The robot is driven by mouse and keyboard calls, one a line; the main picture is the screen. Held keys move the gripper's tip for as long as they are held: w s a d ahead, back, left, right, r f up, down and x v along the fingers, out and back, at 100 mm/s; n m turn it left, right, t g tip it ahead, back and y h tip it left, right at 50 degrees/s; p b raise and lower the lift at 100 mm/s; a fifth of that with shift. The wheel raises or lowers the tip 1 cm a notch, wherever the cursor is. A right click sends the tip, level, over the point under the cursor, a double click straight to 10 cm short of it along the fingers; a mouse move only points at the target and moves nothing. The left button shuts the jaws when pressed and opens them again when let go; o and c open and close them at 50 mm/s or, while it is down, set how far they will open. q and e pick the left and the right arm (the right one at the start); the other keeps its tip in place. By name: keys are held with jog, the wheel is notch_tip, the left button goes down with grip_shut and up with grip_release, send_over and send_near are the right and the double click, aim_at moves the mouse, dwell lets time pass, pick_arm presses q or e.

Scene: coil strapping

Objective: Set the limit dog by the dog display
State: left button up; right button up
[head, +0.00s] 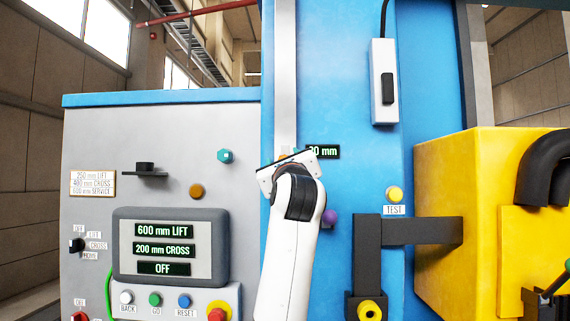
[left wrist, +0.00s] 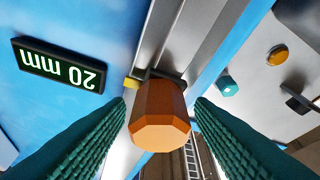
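The limit dog (left wrist: 160,125) shows in the left wrist view as an orange faceted knob at the metal rail, with a small yellow tab (left wrist: 132,83) beside it. My left gripper (left wrist: 160,103) is open, with its green ridged fingers on either side of the knob; contact is not clear. In the head view my left gripper (head: 290,160) is at the rail (head: 285,75) and hides the dog. The dog display (head: 323,152) is just right of it, its left end partly covered. In the left wrist view the display (left wrist: 60,65) appears upside down and reads 20 mm.
A control panel (head: 164,249) at left reads 600 mm LIFT, 200 mm CROSS and OFF. A purple knob (head: 329,217) sits close right of my left arm. A yellow TEST button (head: 394,194), a black bracket (head: 367,255) and a yellow housing (head: 455,190) are further right.

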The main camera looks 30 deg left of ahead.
pick_arm(q)
jog(key=shift+s+d+f+b, duration=0.25)
jog(key=shift+f+b, duration=0.15)
jog(key=shift+b, duration=0.1)
jog(key=b+v, duration=0.7)
jog(key=v, duration=0.4)
jog(key=shift+s+r, duration=0.25)
